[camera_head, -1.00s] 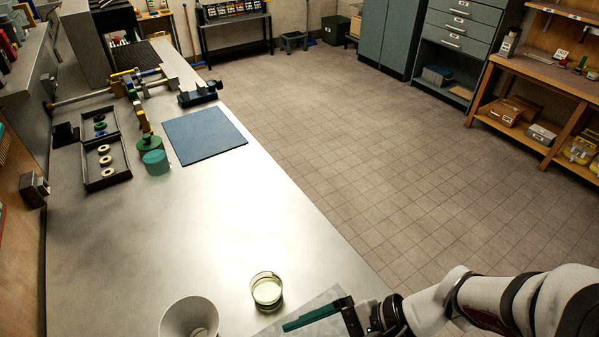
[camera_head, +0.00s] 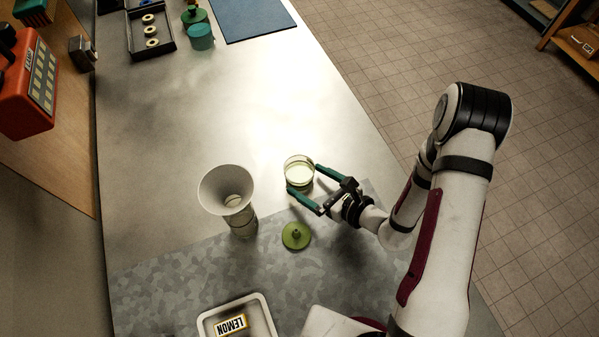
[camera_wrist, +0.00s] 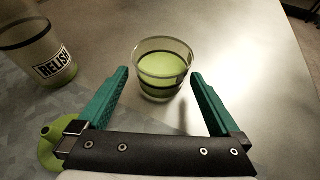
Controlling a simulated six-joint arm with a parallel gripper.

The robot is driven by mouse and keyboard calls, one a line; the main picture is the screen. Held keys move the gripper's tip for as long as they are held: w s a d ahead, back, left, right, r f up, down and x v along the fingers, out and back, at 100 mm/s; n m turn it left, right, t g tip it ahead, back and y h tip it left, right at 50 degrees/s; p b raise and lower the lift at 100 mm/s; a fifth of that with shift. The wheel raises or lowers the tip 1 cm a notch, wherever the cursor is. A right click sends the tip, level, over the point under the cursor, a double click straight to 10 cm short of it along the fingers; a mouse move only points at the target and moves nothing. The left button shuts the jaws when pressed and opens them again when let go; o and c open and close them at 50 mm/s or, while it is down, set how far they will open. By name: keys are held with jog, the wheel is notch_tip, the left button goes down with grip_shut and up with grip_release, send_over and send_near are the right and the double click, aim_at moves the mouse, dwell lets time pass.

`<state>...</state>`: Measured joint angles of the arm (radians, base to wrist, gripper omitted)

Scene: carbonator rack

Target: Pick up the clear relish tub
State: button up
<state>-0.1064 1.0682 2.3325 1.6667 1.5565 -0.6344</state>
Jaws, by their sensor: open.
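A clear round tub (camera_head: 299,170) with pale green contents stands upright on the bare metal counter. It also shows in the wrist view (camera_wrist: 162,70), with a dark band around it and no readable label. My gripper (camera_head: 304,178) is open, its two green fingers pointing at the tub. In the wrist view my gripper (camera_wrist: 159,76) has its fingertips on either side of the tub's near part, with a gap visible at each side. A clear vessel labelled RELISH (camera_wrist: 52,66) stands to the left, green at its bottom.
A pale funnel-shaped piece (camera_head: 225,190) stands left of the tub. A green knobbed lid (camera_head: 296,236) lies on the grey mottled mat (camera_head: 170,275), close to my gripper. A white tray (camera_head: 207,325) holds a LEMON-labelled item.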

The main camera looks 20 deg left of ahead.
aim_at(300, 176)
jog(key=x, duration=0.4)
jog(key=shift+w+f, duration=0.1)
jog(key=shift+f, duration=0.2)
jog(key=shift+d, duration=0.1)
jog(key=c, duration=1.3)
jog(key=shift+r, duration=0.15)
notch_tip(300, 176, up, 4)
jog(key=shift+f, duration=0.1)
jog(key=w+d+r, duration=0.1)
jog(key=d+r, duration=0.6)
jog(key=d, duration=0.4)
jog(key=shift+w+d, duration=0.2)
jog(key=shift+d, duration=0.1)
